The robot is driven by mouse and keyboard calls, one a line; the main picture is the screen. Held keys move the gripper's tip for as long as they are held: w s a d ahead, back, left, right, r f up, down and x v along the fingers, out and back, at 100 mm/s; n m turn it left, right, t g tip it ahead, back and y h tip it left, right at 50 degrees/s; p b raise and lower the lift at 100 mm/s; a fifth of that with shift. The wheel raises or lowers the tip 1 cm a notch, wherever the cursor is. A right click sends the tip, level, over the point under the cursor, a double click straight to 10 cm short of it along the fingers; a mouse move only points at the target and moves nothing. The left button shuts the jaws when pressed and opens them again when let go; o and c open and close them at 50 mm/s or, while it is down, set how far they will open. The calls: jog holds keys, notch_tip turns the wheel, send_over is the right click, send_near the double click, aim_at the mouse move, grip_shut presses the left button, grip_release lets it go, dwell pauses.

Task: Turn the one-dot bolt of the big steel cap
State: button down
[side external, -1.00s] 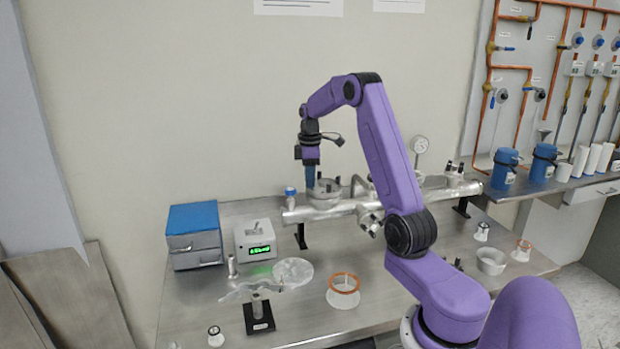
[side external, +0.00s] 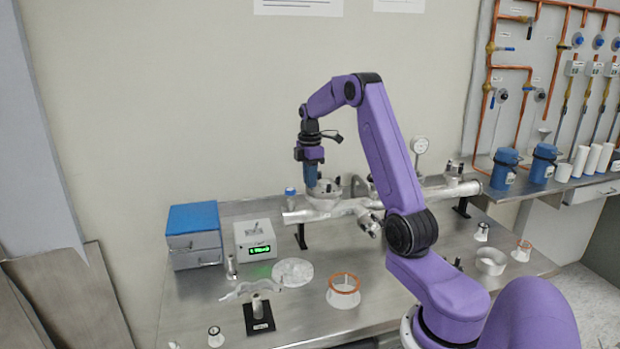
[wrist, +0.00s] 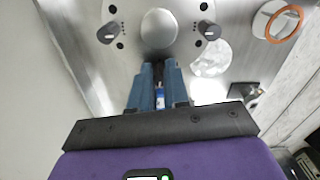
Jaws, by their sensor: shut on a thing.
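The big steel cap (side external: 327,191) sits on top of the silver pipe. In the wrist view the cap (wrist: 160,30) shows a domed middle, with one dark bolt (wrist: 107,32) left of the dome and another bolt (wrist: 208,32) right of it. Small dots are marked near both, too small to count surely. My gripper (wrist: 158,66) has its blue fingers shut on a dark bolt at the cap's near edge, mostly hidden between the fingertips. Its own dot mark is not visible. In the side view my gripper (side external: 311,184) points down at the cap's left side.
A blue-topped valve (side external: 291,192) stands on the pipe just left of my gripper. A gauge (side external: 420,146) rises at the right.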

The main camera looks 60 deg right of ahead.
jog(key=shift+f, duration=0.1)
jog(key=c, duration=1.1)
grip_release()
notch_tip(320, 180, up, 18)
jog(key=shift+f, duration=0.25)
